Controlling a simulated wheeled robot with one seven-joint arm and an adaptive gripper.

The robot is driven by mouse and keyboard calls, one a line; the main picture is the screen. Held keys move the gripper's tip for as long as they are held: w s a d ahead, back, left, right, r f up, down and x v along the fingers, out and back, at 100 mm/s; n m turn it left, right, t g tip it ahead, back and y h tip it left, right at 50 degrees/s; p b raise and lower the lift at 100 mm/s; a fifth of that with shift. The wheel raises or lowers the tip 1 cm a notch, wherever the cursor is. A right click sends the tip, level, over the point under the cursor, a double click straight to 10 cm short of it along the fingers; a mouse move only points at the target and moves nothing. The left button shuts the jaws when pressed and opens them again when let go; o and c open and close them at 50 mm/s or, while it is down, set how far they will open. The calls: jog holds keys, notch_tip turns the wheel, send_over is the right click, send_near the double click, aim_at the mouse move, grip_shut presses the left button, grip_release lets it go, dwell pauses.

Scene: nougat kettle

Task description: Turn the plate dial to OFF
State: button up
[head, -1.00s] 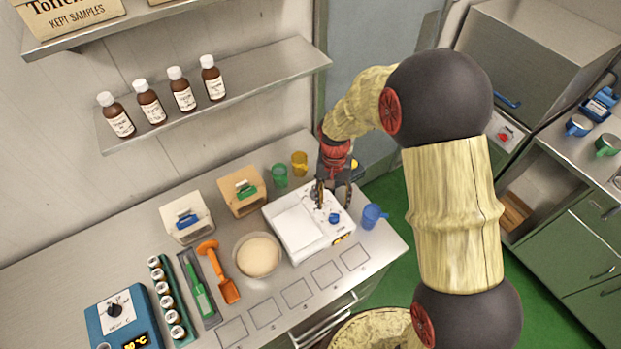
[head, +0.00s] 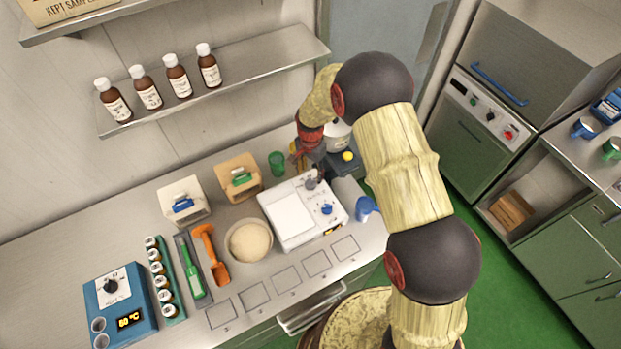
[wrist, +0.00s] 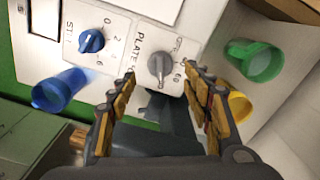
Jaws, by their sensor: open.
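The white hotplate (head: 292,222) stands on the bench in the head view. Its plate dial is a grey knob (wrist: 160,68) beside the words "PLATE °C" in the wrist view. A blue stir knob (wrist: 91,41) is on the same panel, also seen in the head view (head: 327,208). My gripper (wrist: 161,77) is open, its fingertips on either side of the grey knob in the picture; contact cannot be told. My gripper (head: 314,172) is partly hidden in the head view.
A blue cup (head: 366,209) stands close by the hotplate's right side. A green cup (head: 277,163) and a yellow cup (wrist: 240,106) are behind it. A bowl of pale powder (head: 248,241) is to its left. Marked squares (head: 287,279) along the bench front are empty.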

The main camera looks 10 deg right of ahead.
aim_at(311, 181)
jog(key=shift+f+p, duration=0.3)
jog(key=shift+f, duration=2.05)
jog(key=c, duration=0.4)
jog(key=c, duration=0.7)
jog(key=shift+c, duration=0.4)
